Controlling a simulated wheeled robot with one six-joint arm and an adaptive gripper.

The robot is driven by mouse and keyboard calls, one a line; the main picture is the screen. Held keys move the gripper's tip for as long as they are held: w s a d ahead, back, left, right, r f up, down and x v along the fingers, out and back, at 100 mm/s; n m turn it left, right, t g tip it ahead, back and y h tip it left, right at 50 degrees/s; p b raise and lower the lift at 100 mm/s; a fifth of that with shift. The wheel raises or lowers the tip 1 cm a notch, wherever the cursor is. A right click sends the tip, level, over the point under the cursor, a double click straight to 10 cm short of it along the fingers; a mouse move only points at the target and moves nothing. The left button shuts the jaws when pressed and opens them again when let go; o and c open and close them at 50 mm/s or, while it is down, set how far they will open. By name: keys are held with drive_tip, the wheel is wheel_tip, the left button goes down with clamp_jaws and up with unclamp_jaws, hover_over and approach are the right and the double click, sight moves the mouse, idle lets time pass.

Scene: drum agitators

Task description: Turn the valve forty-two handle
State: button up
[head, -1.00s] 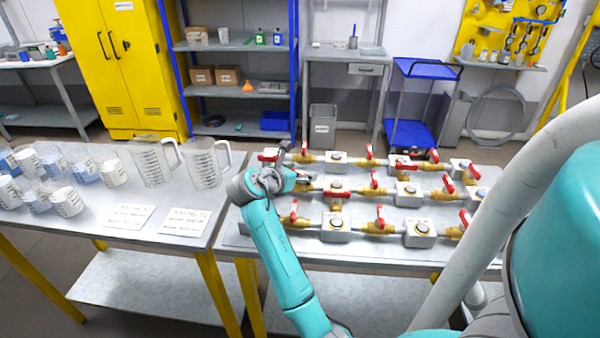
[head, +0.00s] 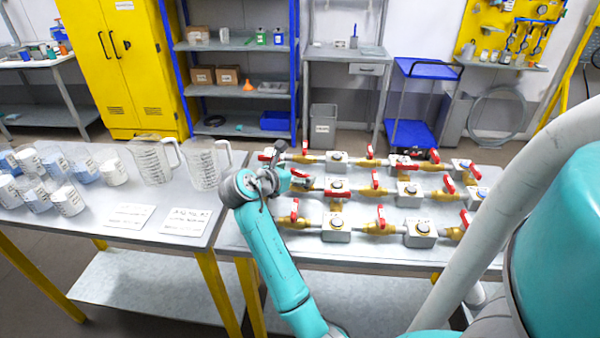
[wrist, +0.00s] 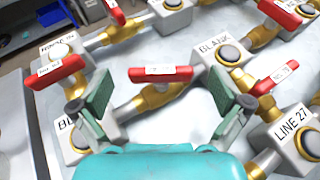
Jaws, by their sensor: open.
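Several red valve handles sit on brass valves between grey blocks on the bench. In the wrist view, one red handle (wrist: 160,73) with a white tag lies crosswise ahead of my gripper (wrist: 160,104). My gripper is open, one green-padded finger to each side, and nothing is held. The handle looks apart from both pads. I cannot read its tag, so I cannot tell which handle is valve forty-two. In the head view, my gripper (head: 293,177) is at the left end of the valve rows, largely hidden by my wrist.
Other red handles stand close by at left (wrist: 57,71) and right (wrist: 276,76) in the wrist view. Blocks read BLANK (wrist: 218,52) and LINE 27 (wrist: 300,138). Clear jugs (head: 203,166) and paper cards (head: 130,215) are on the table to the left.

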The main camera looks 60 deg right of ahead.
drive_tip(key=v, duration=1)
